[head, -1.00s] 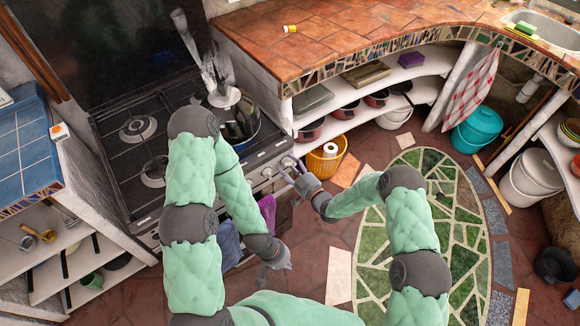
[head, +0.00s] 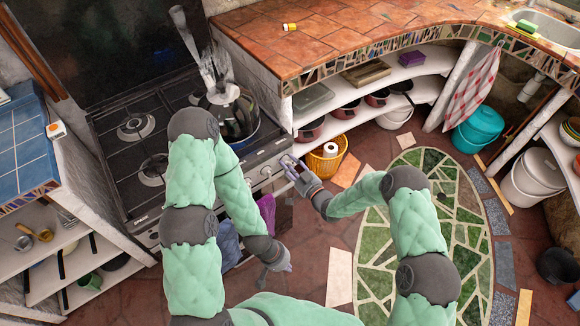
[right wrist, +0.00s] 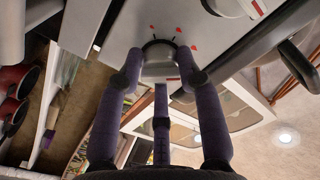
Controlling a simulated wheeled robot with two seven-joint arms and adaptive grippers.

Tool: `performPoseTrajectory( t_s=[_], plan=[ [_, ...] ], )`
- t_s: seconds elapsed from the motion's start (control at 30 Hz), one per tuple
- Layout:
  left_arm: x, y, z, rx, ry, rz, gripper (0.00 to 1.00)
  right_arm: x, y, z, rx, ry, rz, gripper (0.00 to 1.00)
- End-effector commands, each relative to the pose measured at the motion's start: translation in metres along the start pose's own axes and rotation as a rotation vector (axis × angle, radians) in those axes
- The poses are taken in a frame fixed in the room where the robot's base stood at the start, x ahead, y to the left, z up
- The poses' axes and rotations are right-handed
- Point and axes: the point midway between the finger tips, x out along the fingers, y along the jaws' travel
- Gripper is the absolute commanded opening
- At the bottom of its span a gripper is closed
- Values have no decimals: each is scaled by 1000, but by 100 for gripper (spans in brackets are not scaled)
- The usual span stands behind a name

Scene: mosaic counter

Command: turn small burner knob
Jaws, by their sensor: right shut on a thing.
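The stove (head: 140,140) stands at the left, with its row of knobs along the front panel. One knob (head: 266,172) shows just left of my right gripper. My right gripper (head: 288,164) is at the right end of the panel, its fingers closed around a knob. In the right wrist view that knob (right wrist: 158,50) is a dark round shape between the purple fingertips, with red marks on the panel around it. Much of the knob is hidden by the fingers. My left gripper (head: 277,264) hangs low in front of the stove, away from the knobs; its finger opening is unclear.
A pot (head: 235,125) with a tall transparent object stands on the stove's right side. Towels (head: 267,213) hang on the stove front. A yellow basket (head: 326,160) stands on the floor right of my right gripper. The tiled counter (head: 300,50) is behind.

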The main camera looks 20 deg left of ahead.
Motion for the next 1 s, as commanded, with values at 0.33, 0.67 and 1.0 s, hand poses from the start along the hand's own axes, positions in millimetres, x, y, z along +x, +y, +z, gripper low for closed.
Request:
performPoseTrajectory(
  t_s=[0.33,0.67,1.0],
  plan=[
    [14,-5,0,0,0,0,0,-1,-2,6,328,-10,1,4],
    [20,-7,-1,0,0,0,0,-2,-3,7,571,-12,2,4],
    [22,-8,-1,0,0,0,0,-2,-4,7,691,-14,2,4]
  ],
)
